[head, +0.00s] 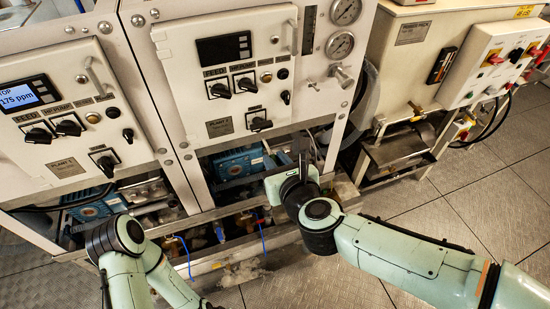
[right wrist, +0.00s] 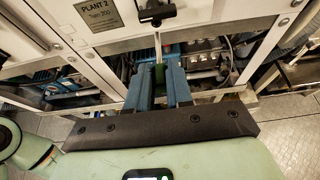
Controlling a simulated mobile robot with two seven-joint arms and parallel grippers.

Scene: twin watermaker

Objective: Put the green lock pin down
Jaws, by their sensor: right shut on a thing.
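My right gripper (head: 301,164) is in front of the lower part of the Plant 2 cabinet (head: 215,100), below its control panel. In the right wrist view its two blue fingers (right wrist: 159,88) are closed on a small green piece, the green lock pin (right wrist: 159,75). In the head view I cannot make out the pin. My left arm (head: 125,245) shows at the lower left in front of the Plant 1 cabinet (head: 60,115), but its gripper is not visible.
A blue pump (head: 238,163) sits in the open bay under the Plant 2 panel. A metal lower frame (head: 215,262) with pipes and valves runs along the front. A beige tank unit (head: 405,75) stands at the right. The tiled floor (head: 475,200) there is clear.

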